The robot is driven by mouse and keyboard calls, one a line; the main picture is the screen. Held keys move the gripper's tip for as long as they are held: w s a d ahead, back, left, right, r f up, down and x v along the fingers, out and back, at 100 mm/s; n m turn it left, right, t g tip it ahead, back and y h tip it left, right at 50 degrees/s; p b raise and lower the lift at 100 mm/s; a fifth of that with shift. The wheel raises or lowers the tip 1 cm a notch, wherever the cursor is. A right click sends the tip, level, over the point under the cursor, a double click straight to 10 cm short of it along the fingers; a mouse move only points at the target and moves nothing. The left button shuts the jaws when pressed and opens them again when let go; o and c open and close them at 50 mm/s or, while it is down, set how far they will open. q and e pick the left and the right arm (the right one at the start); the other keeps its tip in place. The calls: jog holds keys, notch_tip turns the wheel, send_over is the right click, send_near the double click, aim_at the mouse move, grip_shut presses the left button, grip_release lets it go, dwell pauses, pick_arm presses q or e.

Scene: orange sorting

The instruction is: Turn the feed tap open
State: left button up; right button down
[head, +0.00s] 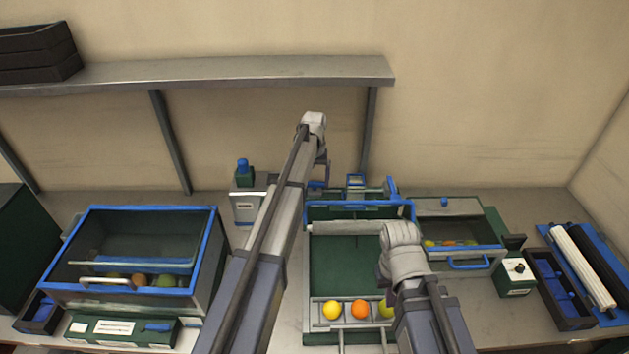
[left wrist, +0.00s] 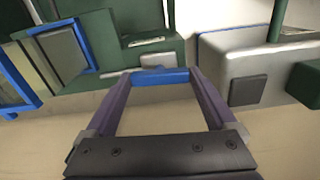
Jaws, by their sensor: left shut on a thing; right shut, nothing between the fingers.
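In the left wrist view my left gripper (left wrist: 160,80) is shut on a blue bar (left wrist: 160,76), which looks like the feed tap's handle. The bar spans the gap between the two purple fingertips, in front of green and grey machine parts. In the head view my left arm reaches to the back, and its fingers are mostly hidden behind its own wrist, near blue parts of the machine (head: 352,207). My right gripper (head: 398,262) is above the right side of the green-floored feed tray (head: 342,262); its fingertips are hidden and it holds nothing visible.
Yellow and orange fruit (head: 360,309) lie in the front of the tray. A blue-rimmed glazed bin (head: 214,246) stands left, another bin (head: 474,264) right. A grey box (head: 247,206) with a blue-topped bottle is at back left. A shelf (head: 230,72) hangs above.

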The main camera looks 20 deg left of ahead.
aim_at(314, 182)
pick_arm(q)
jog(key=shift+n, duration=0.5)
jog(key=o, duration=1.1)
jog(key=shift+c, duration=0.2)
jog(key=shift+r, duration=0.1)
notch_tip(314, 182, up, 8)
jog(key=p, duration=0.8)
jog(key=shift+f, duration=0.25)
